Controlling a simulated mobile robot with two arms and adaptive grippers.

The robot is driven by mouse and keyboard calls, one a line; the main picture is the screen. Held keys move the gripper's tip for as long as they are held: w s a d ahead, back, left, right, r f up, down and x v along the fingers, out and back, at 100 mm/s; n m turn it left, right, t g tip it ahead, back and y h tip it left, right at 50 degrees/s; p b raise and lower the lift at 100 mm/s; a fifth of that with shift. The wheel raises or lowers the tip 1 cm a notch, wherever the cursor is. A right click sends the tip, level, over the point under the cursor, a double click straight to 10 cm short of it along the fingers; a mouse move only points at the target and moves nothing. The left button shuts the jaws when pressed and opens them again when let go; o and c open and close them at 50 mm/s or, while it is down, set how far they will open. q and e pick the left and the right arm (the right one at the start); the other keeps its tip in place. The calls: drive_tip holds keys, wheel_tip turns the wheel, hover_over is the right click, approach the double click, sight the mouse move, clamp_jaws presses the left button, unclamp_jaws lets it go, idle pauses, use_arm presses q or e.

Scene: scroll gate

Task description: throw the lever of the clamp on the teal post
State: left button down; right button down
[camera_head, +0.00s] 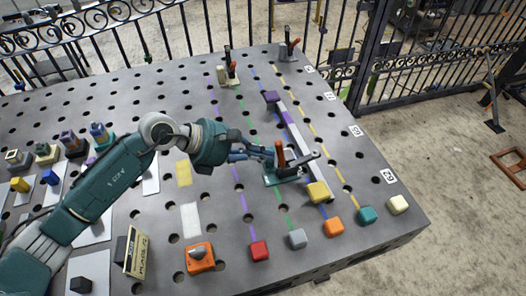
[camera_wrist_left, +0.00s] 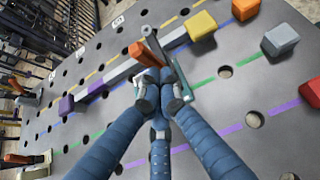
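The clamp (camera_head: 295,163) stands on a teal base (camera_head: 270,180) near the right middle of the table, with an orange lever handle (camera_head: 279,153) and a dark metal arm pointing right. In the left wrist view the orange handle (camera_wrist_left: 145,53) shows just beyond my fingertips, and part of the teal base (camera_wrist_left: 208,98) shows to their right. My left gripper (camera_head: 262,155) reaches in from the left, its fingers beside the handle. In the wrist view its blue fingers (camera_wrist_left: 163,88) come together at the tips; contact with the handle is unclear. My right gripper is not in view.
A pale bar (camera_head: 297,130) runs behind the clamp, between a purple block (camera_head: 271,97) and a yellow block (camera_head: 318,192). Several coloured blocks line the table's front right. Two other clamps (camera_head: 230,71) (camera_head: 288,49) stand at the far edge. A dark fence (camera_head: 375,60) stands beyond.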

sight(276, 147)
use_arm(q)
drive_tip(key=shift+d+r+p, duration=0.15)
drive_tip(key=shift+r+p, duration=0.15)
drive_tip(key=d+y+p, duration=0.1)
drive_tip(key=w+d+r+g+y+p, duration=0.1)
drive_tip(key=d+y, duration=0.1)
drive_tip(key=shift+r, duration=0.2)
drive_tip(key=shift+w+d+f+y, duration=0.15)
drive_tip(key=shift+d+y, duration=0.1)
drive_tip(key=shift+y, duration=0.15)
drive_tip(key=shift+d+f+b, duration=0.1)
drive_tip(key=shift+d+b, duration=0.15)
drive_tip(key=shift+b, duration=0.55)
drive_tip(key=shift+w+d, duration=0.1)
drive_tip(key=shift+d, duration=0.2)
drive_tip(key=shift+a+r, duration=0.1)
drive_tip(key=shift+r, duration=0.1)
